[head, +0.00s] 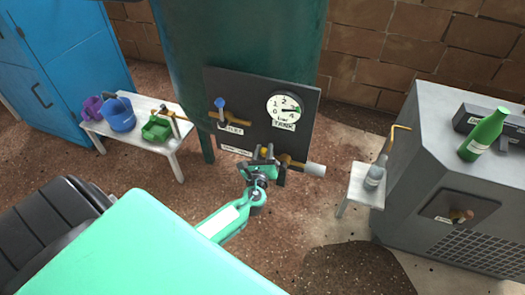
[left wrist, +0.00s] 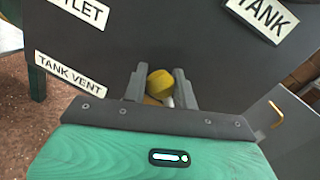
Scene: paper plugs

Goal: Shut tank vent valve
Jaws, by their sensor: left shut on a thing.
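The tank vent valve is low on the dark panel (head: 240,88). Its yellow handle (left wrist: 160,82) sits between the two fingers of my left gripper (left wrist: 160,90) in the left wrist view. In the head view my left gripper (head: 263,158) is shut on this handle, with a bit of yellow showing at the fingertips. The fingers hide most of the valve body. A brass pipe (head: 292,162) leads right from there to a pale outlet end (head: 315,170). A "TANK VENT" label (left wrist: 72,82) is left of the gripper. My right gripper is not in view.
A blue-handled valve (head: 220,104) and a round TANK gauge (head: 285,108) sit higher on the panel. A white bench (head: 172,145) with coloured containers stands left. A small stool (head: 358,188) with a bottle (head: 375,176) and a grey cabinet (head: 400,190) stand right.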

